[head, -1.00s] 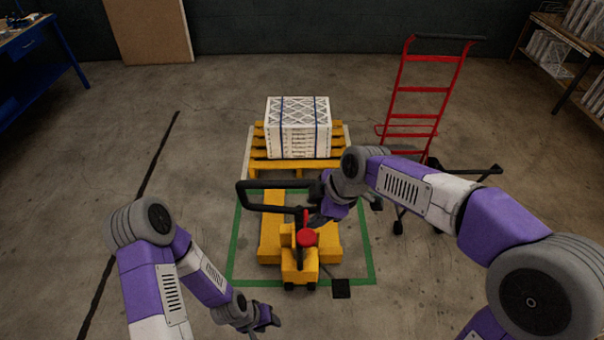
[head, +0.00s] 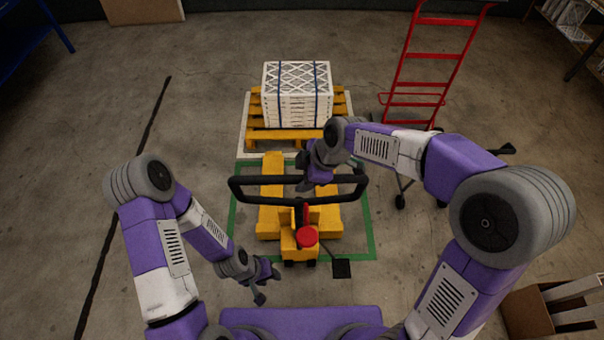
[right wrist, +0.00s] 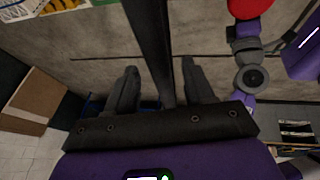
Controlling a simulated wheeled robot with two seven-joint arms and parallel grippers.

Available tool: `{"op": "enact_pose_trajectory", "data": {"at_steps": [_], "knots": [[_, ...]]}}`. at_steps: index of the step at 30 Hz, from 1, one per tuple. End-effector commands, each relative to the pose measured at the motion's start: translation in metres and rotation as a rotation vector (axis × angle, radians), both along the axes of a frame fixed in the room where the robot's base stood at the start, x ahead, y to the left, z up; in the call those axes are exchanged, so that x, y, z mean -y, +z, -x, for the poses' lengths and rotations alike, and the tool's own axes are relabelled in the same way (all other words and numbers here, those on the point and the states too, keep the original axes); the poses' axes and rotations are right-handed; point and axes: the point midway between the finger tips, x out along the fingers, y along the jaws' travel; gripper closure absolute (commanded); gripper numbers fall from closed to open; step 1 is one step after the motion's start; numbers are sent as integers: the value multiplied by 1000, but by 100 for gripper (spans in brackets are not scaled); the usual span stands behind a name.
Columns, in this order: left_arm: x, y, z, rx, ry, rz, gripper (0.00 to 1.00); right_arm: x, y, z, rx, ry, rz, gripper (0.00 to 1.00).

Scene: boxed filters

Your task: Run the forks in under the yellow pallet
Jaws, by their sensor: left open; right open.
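The yellow pallet (head: 286,136) carries a strapped stack of white boxed filters (head: 297,98). The yellow pallet jack (head: 299,242) stands nearer me, forks toward the pallet. Its left fork (head: 272,178) ends just short of the pallet's near side; the right fork is partly hidden by my right arm. The jack's black loop handle (head: 258,181) faces me. My right gripper (head: 310,184) is open at the handle; in the right wrist view its fingers (right wrist: 160,85) stand either side of a black bar (right wrist: 153,45). My left gripper (head: 268,284) is open and empty, left of the jack.
Green floor tape (head: 233,215) frames the jack, and white tape edges the pallet. A red hand truck (head: 433,65) stands right of the pallet. An open cardboard box (head: 528,312) is at lower right. The floor left of the jack is clear, with a black line.

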Motion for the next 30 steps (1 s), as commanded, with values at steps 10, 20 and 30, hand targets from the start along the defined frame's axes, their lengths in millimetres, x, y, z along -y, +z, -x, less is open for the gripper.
{"op": "enact_pose_trajectory", "data": {"at_steps": [10, 20, 30], "knots": [[0, 0, 0, 1, 0, 0, 57, -4, -9, -2, 1, -1, 0, 47], [0, 0, 0, 1, 0, 0, 57, -3, -8, -2, 1, -1, 0, 90], [0, 0, 0, 1, 0, 0, 57, -3, -8, -2, 1, -2, 0, 100]]}}
